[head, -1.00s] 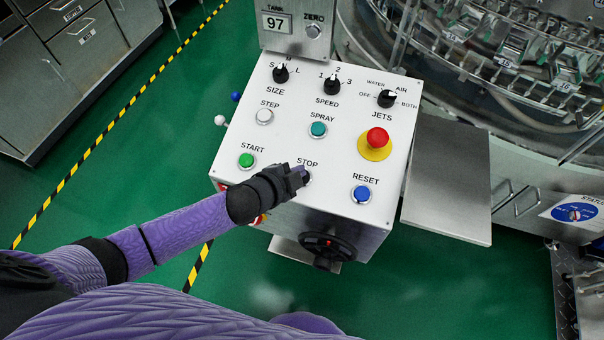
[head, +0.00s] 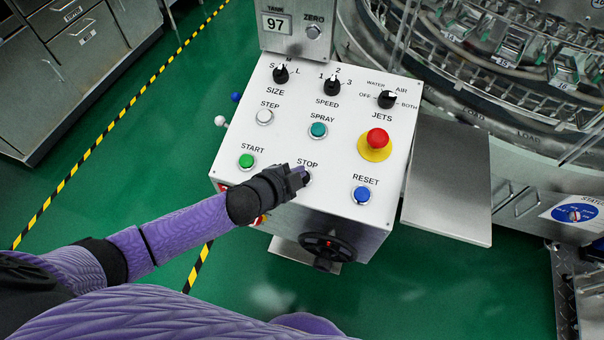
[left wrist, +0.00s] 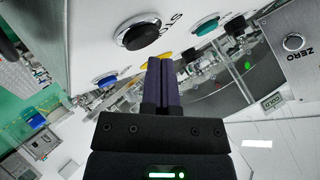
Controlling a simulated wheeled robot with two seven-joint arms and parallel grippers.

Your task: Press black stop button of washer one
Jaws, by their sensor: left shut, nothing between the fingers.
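The white control panel (head: 290,135) stands in front of me in the head view. Its black stop button (head: 308,177) is mostly hidden behind my left gripper (head: 302,174), with the STOP label just above. In the left wrist view, the black button (left wrist: 138,32) shows in a silver ring. The left gripper's fingers (left wrist: 160,66) are shut and empty, with their tips close beside the button in that picture; I cannot tell whether they touch it. My right gripper is not in view.
The green start button (head: 246,161) is left of the gripper and the blue reset button (head: 361,195) right. A red emergency knob (head: 377,138) stands up at the upper right. A black handwheel (head: 327,247) is below. A metal shelf (head: 447,185) adjoins the panel.

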